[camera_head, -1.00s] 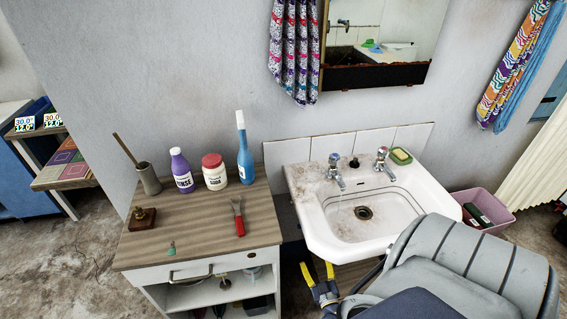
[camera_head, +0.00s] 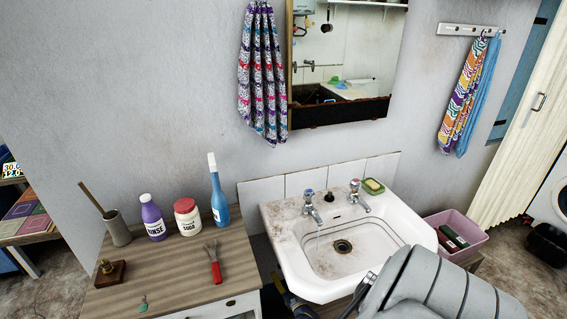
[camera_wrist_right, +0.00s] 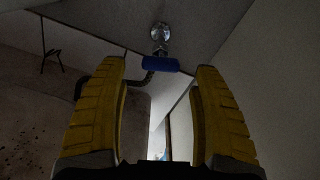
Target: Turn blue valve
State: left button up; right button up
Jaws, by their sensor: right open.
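The blue valve (camera_wrist_right: 161,64) shows in the right wrist view as a small blue handle below a round chrome fitting, with a dark curved pipe beside it. It is not visible in the head view. My right gripper (camera_wrist_right: 160,70) is open, with its two yellow fingers on either side of the valve's line of sight. The valve appears beyond the fingertips, and no contact is visible. In the head view, only a bit of the right gripper (camera_head: 292,300) shows low beside the basin. My left gripper is not in view.
The white washbasin (camera_head: 285,245) has two taps, and a thin stream of water runs from the left tap (camera_head: 309,205). A wooden-topped cabinet (camera_head: 160,270) with bottles stands to the left. A pink bin (camera_head: 470,232) stands to the right. The wrist view is dark and tight.

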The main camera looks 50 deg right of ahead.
jog(key=shift+x, duration=1.45)
jog(key=shift+c, duration=0.4)
jog(key=c, duration=1.3)
grip_shut()
jog(key=shift+w+r, duration=0.1)
